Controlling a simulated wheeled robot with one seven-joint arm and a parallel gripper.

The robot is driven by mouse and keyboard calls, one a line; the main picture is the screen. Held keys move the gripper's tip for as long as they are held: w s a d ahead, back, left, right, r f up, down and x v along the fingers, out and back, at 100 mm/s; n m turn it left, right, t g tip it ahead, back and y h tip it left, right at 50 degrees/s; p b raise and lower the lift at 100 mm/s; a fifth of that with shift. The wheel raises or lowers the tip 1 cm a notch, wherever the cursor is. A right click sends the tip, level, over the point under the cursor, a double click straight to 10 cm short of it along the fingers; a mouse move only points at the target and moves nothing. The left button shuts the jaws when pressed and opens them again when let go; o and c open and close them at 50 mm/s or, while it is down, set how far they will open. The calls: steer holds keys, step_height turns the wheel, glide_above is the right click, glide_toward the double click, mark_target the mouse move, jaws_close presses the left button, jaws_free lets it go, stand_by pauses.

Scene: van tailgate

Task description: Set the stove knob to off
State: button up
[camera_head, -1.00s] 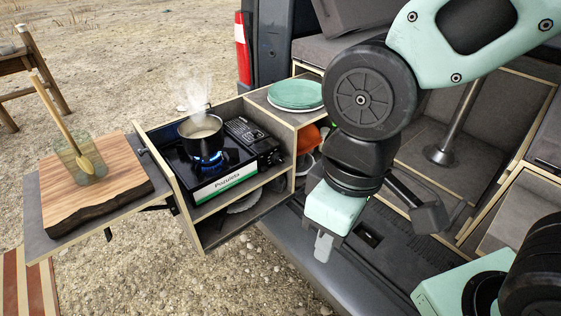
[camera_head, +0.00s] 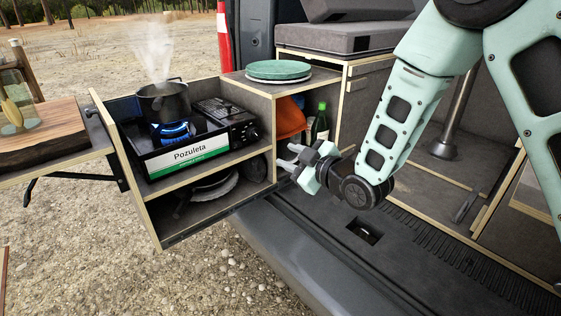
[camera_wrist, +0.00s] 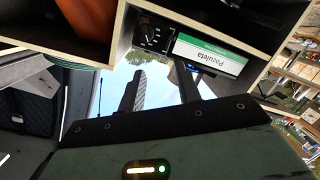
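The black camping stove (camera_head: 215,139) with the "Pozuleta" label sits on the upper shelf of the pulled-out drawer unit. A blue flame (camera_head: 172,131) burns under a steaming dark pot (camera_head: 163,101). The black knob (camera_head: 253,132) is on the stove's front panel at its right end; its exact angle is too small to read. In the wrist view, the panel with the knob (camera_wrist: 150,38) appears beyond my fingers, with the picture turned over. My gripper (camera_head: 286,155) is open and empty, with its fingers apart, to the right of and lower than the knob, not touching it.
Green plates (camera_head: 279,70) lie on the cabinet top. An orange item (camera_head: 291,117) and a green bottle (camera_head: 320,124) stand in the open compartment behind my gripper. The drawer's wooden edge (camera_head: 272,150) is close to my fingers. A wooden board (camera_head: 40,140) is at left.

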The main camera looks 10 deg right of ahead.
step_height(320, 180, down, 3)
steer(key=d+t+b, duration=0.1)
steer(key=d, duration=0.2)
glide_toward(257, 135)
steer(key=shift+n+t+y, duration=0.3)
steer(key=shift+y, duration=0.1)
steer(key=x, duration=0.8)
steer(key=shift+w+f, duration=0.1)
steer(key=shift+f, duration=0.3)
jaws_close()
